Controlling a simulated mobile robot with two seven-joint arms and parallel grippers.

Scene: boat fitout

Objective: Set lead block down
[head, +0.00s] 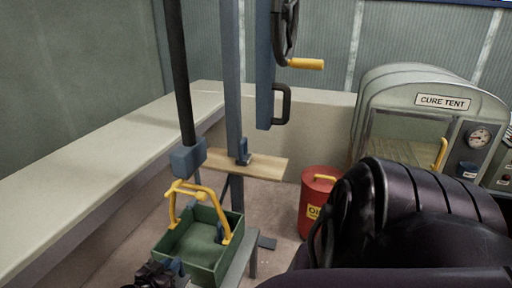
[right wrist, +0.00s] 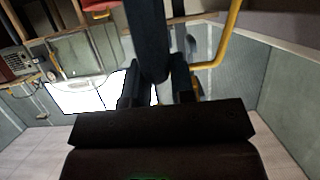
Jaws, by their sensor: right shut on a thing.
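My right gripper (head: 165,271) is low at the bottom of the head view, by the near left corner of the green tray. In the right wrist view its fingers (right wrist: 160,92) are shut on a dark blue-grey piece, which I take to be the lead block (right wrist: 148,38). The piece stretches away from the fingers, and its far end is cut off. My left gripper is not in view.
The green tray (head: 190,265) has a yellow handle (head: 192,187) and sits on a grey stand (head: 240,262). A blue post (head: 232,75) and black pole (head: 178,70) rise behind it. A red oil drum (head: 318,190) and the cure tent (head: 405,95) stand right. A bench (head: 110,150) runs left.

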